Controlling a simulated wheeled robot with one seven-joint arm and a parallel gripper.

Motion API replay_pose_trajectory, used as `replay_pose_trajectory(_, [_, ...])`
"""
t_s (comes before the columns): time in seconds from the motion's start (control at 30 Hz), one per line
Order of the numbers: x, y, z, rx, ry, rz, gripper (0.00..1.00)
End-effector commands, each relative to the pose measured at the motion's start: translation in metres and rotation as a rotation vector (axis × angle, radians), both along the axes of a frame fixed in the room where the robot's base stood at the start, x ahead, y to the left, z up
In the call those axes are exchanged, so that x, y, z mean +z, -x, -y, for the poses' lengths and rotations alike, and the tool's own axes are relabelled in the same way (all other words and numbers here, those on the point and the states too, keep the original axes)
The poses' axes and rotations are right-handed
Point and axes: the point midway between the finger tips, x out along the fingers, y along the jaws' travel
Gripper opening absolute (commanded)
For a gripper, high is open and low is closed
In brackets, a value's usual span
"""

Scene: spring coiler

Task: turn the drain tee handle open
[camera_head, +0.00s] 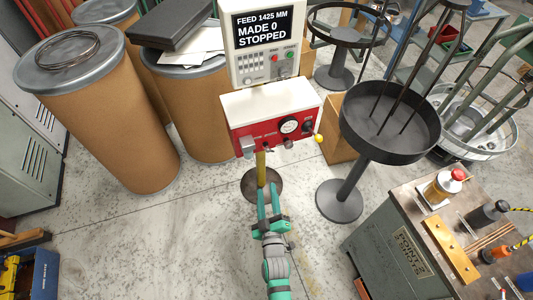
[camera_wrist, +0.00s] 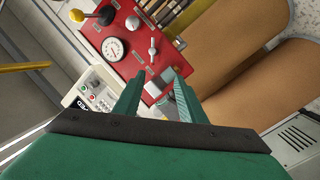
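The red-fronted control box (camera_head: 270,124) with a white top stands ahead of my gripper. In the wrist view its red face (camera_wrist: 107,71) carries a round gauge and several small fittings. A small grey knob with a stem (camera_wrist: 152,48) and a whitish round knob (camera_wrist: 131,22) stick out from it. I cannot tell for certain which fitting is the drain tee handle. My gripper (camera_head: 268,186) is below and in front of the box, its fingers apart and empty. In the wrist view the fingertips (camera_wrist: 158,78) overlap a grey block at the box's edge, without visible contact.
A yellow ball knob (camera_head: 319,138) sticks out at the box's right. A display unit (camera_head: 262,40) stands above it. A black round pan on a stand (camera_head: 392,135) is to the right, cardboard drums (camera_head: 105,120) to the left.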

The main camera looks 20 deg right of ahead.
Motion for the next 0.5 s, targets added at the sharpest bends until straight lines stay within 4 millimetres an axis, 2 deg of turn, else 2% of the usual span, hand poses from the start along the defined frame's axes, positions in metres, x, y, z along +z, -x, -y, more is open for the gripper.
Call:
replay_pose_trajectory(0.03, [0.002, -0.018, 0.007, -0.011, 0.020, 0.008, 0.37])
replay_pose_trajectory(0.2, [0.005, -0.050, 0.021, -0.031, 0.071, 0.012, 0.37])
replay_pose_trajectory(0.5, [0.006, -0.076, 0.029, -0.037, 0.088, 0.014, 0.37])
